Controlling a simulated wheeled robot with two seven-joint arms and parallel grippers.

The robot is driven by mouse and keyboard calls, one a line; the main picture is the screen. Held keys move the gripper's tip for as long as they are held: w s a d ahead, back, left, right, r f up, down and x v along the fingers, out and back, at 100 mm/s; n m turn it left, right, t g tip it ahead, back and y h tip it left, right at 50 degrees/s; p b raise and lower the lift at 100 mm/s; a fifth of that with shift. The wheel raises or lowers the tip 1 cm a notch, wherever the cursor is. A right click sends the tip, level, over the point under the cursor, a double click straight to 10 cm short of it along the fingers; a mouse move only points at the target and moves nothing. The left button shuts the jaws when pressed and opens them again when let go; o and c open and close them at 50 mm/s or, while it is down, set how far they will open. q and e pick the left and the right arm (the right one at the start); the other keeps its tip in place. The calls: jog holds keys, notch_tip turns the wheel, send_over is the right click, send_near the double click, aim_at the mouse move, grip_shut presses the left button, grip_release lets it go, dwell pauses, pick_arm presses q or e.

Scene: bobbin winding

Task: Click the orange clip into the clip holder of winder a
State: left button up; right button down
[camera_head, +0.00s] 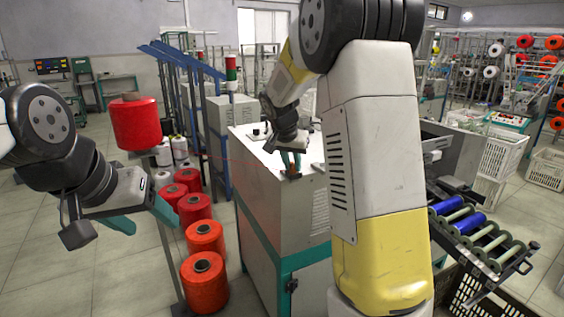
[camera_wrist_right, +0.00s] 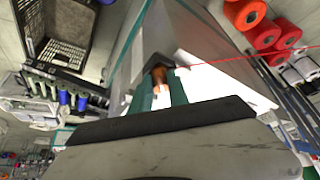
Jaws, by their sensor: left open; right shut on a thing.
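My right gripper (camera_head: 290,165) is at the near top corner of the white-topped machine cabinet (camera_head: 275,212). In the right wrist view its teal fingers (camera_wrist_right: 158,95) are shut on the small orange clip (camera_wrist_right: 160,78). The clip's far end meets a dark bracket (camera_wrist_right: 157,62) at the cabinet corner, which looks like the clip holder; I cannot tell whether the clip is seated in it. In the head view the clip is tiny and mostly hidden by the fingers. My left gripper (camera_head: 142,218) is open and empty at the left, apart from the cabinet.
A red yarn cone (camera_head: 135,122) sits on a stand. A thin red thread runs from it toward the cabinet corner. Several red cones (camera_head: 204,281) stand on the floor left of the cabinet. A rack with blue rollers (camera_head: 466,222) and a dark crate (camera_head: 470,296) are at the right.

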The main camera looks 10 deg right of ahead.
jog(key=c, duration=1.2)
grip_release()
jog(key=shift+r, duration=0.1)
jog(key=v, duration=0.7)
jog(key=shift+s+a+r, duration=0.1)
jog(key=shift+s+r, duration=0.1)
jog(key=shift+r, duration=0.1)
